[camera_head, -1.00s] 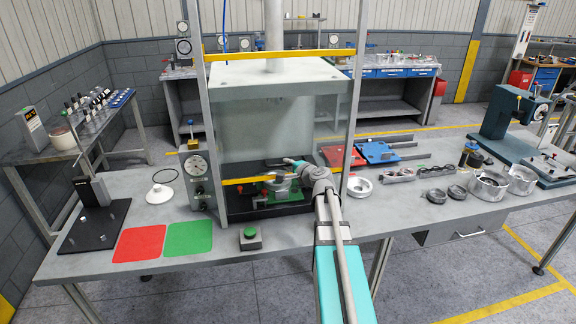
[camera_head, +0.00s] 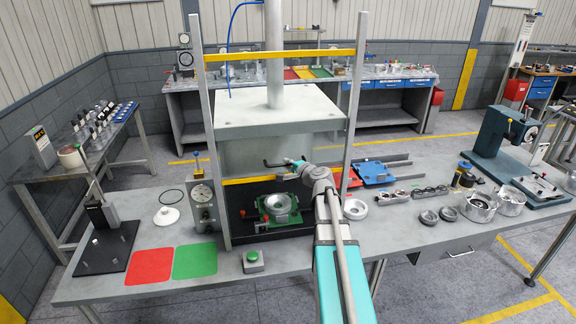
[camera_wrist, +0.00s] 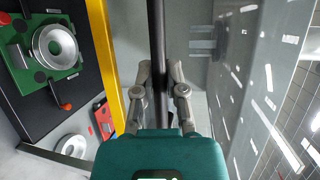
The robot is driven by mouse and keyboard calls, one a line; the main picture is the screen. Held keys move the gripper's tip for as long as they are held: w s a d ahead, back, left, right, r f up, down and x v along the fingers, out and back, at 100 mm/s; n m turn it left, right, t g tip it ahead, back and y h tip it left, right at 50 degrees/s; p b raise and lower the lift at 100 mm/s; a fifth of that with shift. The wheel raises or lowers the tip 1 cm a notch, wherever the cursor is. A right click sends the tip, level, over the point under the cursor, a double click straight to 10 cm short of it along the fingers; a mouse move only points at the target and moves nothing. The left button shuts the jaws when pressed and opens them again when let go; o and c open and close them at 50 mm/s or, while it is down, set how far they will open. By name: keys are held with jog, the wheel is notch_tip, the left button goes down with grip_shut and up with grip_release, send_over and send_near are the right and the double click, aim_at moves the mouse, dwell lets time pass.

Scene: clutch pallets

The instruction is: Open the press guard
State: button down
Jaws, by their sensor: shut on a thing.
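The press guard is a clear panel between upright posts, with a yellow upper bar (camera_head: 280,55) and a yellow lower bar (camera_head: 245,181). The lower bar also shows in the wrist view (camera_wrist: 106,60). A dark handle bar (camera_head: 273,164) is at the guard's lower front. My gripper (camera_head: 295,163) is shut on this handle. In the wrist view the handle (camera_wrist: 156,30) runs between the two fingers of my gripper (camera_wrist: 158,72). The lower bar stands above the green fixture (camera_head: 292,215) with a metal ring part (camera_head: 277,202) in the press.
A dial gauge unit (camera_head: 203,205) stands beside the left post. A metal ring (camera_head: 355,209), blue pallet (camera_head: 374,173) and several ring parts are to the right.

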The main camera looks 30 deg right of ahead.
aim_at(281, 153)
jog(key=shift+r+p, duration=1.35)
jog(key=shift+r, duration=0.5)
jog(key=c, duration=0.7)
grip_release()
jog(key=shift+f, duration=0.2)
notch_tip(281, 153, down, 31)
jog(key=b, duration=3.1)
jog(key=shift+r, duration=0.2)
jog(key=shift+p+v, duration=1.5)
jog(key=shift+v, duration=6.4)
